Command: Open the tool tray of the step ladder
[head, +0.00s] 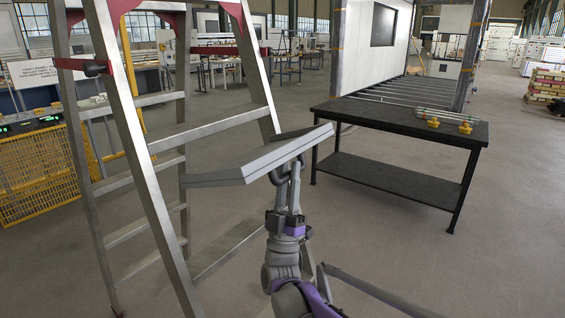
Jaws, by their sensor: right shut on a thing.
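The step ladder (140,150) stands open on the left, with metal rails, several steps and red fittings near its top. A long grey tray-like panel (235,165), which looks like the tool tray, juts out on the ladder's right side and slopes up to the right. How it joins the ladder is not clear. My right gripper (287,170) reaches up from below and is shut at the panel's near edge, right of its middle. The fingertips are partly hidden by the panel. My left gripper is not in view.
A black two-level table (400,122) stands to the right, with rods (447,115) and yellow pieces (433,122) on it. A yellow mesh barrier (40,175) is at the far left. The floor between ladder and table is clear.

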